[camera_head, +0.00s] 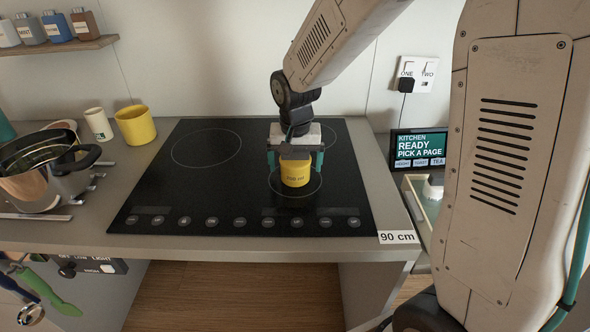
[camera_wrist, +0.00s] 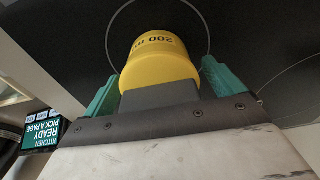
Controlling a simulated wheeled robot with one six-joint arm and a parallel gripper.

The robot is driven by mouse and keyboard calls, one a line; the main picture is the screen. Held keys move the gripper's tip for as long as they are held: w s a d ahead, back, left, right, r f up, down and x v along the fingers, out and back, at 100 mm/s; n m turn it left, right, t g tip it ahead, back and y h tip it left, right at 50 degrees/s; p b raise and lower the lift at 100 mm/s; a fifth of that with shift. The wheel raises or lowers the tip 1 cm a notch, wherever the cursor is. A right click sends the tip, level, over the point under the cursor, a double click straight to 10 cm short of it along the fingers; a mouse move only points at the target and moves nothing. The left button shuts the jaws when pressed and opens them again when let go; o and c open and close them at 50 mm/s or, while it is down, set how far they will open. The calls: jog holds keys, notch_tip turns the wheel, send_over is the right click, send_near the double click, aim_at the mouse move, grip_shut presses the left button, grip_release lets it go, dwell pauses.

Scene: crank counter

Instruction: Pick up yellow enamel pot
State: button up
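A yellow cup-like vessel marked "200 ml" (camera_head: 296,174) is on the front right ring of the black hob, as far as I can tell. My gripper (camera_head: 295,162) is above it, pointing down, with one green finger on each side. In the wrist view the vessel (camera_wrist: 160,62) sits between the fingers (camera_wrist: 162,75), with a narrow gap beside them, so the gripper looks open. My gripper hides its top. A second yellow vessel with a side handle (camera_head: 136,126) stands on the counter left of the hob. I cannot tell which one is the enamel pot.
The black hob (camera_head: 180,190) is otherwise clear. A steel pot (camera_head: 60,185) and a cream cup (camera_head: 98,124) stand at the left. A kitchen screen (camera_head: 418,148) and an open drawer (camera_head: 412,190) are at the right. A shelf with containers (camera_head: 60,46) hangs at the upper left.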

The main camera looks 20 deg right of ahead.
jog(key=c, duration=1.3)
jog(key=shift+r, duration=0.1)
